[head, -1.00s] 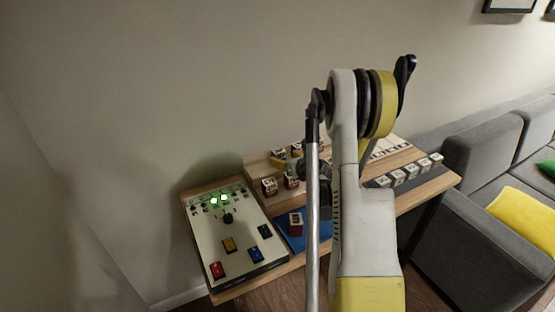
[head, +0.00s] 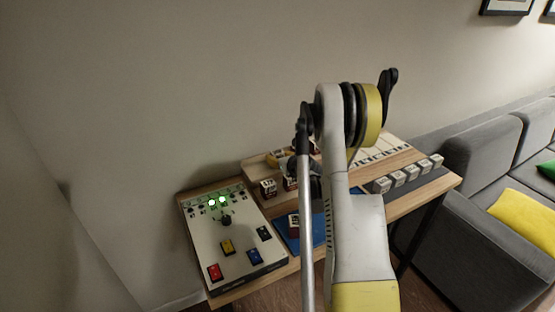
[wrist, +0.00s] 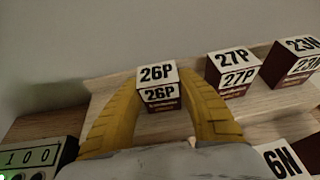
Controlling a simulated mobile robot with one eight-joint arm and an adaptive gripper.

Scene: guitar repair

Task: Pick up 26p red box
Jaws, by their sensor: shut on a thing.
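The 26P box (wrist: 158,88) has a white top and front label with black letters, and a dark red lower front. It is in the middle of the wrist view, on or just above a pale wooden ledge. My gripper (wrist: 160,80) has one yellow finger on each side of the box and is shut on it. I cannot tell whether the box is lifted. In the head view my arm hides most of the gripper and the boxes near it.
The 27P box (wrist: 232,71) and a 23N box (wrist: 292,62) stand right of the 26P box. A 6N box (wrist: 280,162) is nearer. A control panel (head: 238,240) with lit green lights is at left. Several white blocks (head: 411,174) line the table's right side.

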